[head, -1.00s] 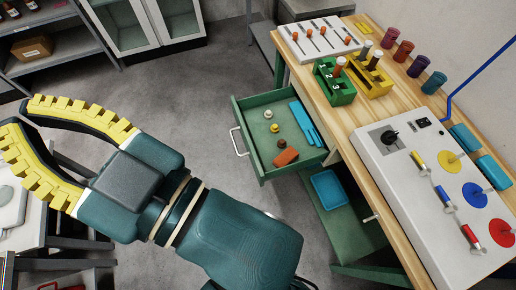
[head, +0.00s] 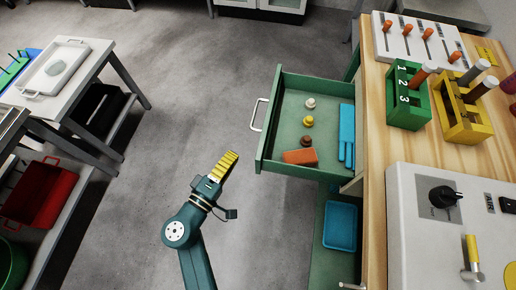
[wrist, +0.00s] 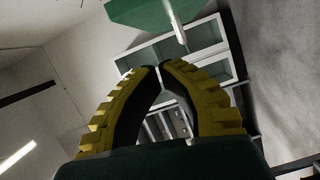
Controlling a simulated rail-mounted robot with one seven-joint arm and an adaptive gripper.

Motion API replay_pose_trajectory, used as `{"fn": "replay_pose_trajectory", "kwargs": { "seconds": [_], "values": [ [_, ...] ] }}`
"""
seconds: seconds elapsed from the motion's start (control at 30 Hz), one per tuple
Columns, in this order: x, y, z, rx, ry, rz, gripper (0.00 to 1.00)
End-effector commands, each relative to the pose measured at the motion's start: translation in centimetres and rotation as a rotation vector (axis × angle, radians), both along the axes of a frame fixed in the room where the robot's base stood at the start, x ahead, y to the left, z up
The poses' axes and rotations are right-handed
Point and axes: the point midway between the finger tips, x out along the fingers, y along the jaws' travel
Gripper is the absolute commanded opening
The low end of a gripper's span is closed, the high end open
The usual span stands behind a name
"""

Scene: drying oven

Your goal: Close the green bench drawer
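The green bench drawer (head: 292,164) stands pulled out to the left from under the wooden bench in the head view. Its pale bar handle (head: 258,114) is on the left front face. The drawer holds small knobs, an orange-brown block and a blue item. My gripper (head: 228,158) is over the floor left of the drawer, apart from its handle. In the wrist view, my gripper's yellow fingers (wrist: 160,66) curve together, with tips nearly meeting and nothing between them. The green drawer's underside or front (wrist: 142,12) and its handle (wrist: 177,24) show above the fingertips.
The wooden bench top (head: 376,150) carries a green numbered block (head: 408,108), a yellow rack (head: 465,128) and a control panel (head: 425,245). A blue tray (head: 341,226) lies below the drawer. A white side table (head: 88,72) stands at left. The floor between is clear.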

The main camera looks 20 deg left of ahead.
Motion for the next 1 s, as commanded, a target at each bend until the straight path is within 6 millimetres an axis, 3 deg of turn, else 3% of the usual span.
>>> {"fn": "replay_pose_trajectory", "kwargs": {
  "seconds": [0.03,0.17,0.27,0.67,0.8,1.0],
  "values": [
    [-1.0,1.3,-2.2,-0.067,0.0,0.037,0.0],
    [-1.7,2.5,-3.3,-0.14,-0.009,0.072,0.0],
    [-0.4,2.3,-3.3,-0.139,-0.01,0.07,0.0],
    [8.2,1.2,-3.3,-0.136,-0.01,0.067,0.0],
    [8.3,-1.3,-3.2,-0.138,-0.008,0.067,0.0],
    [8.5,-2.6,-3.1,-0.137,-0.007,0.071,0.0]
  ]
}}
